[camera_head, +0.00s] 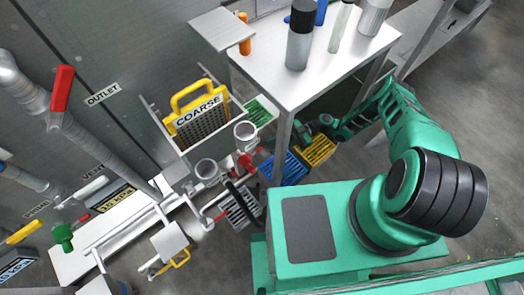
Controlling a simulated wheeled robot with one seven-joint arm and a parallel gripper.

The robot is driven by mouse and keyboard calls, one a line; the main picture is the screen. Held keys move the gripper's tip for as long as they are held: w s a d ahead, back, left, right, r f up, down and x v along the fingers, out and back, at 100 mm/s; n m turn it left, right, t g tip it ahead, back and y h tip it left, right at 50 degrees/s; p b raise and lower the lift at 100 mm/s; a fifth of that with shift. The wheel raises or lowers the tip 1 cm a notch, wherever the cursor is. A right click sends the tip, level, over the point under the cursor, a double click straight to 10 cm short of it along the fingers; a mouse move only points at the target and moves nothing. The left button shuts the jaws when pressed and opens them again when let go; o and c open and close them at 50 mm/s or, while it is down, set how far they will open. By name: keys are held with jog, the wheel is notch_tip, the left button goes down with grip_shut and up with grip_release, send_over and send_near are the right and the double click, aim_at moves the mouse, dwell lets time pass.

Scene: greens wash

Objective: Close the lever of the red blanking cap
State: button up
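A small red part (245,161), which looks like the red blanking cap, sits among the pipe fittings just below an open grey pipe end (245,132). Its lever is too small to make out, so I cannot tell whether it is open or closed. My green arm reaches down behind the white table. My gripper (303,132) seems to be the dark end of the arm near the table leg, to the right of the red part and apart from it in the picture. Its fingers are partly hidden and too small to read.
The white table (340,62) holds bottles and cylinders. A table leg (284,135) stands between the red part and my arm. Blue and yellow crates (318,151) lie below. A yellow-handled COARSE screen (197,108) and a red-handled OUTLET pipe (62,88) are left.

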aim_at(258, 152)
jog(key=x, duration=0.7)
jog(key=shift+c, duration=0.3)
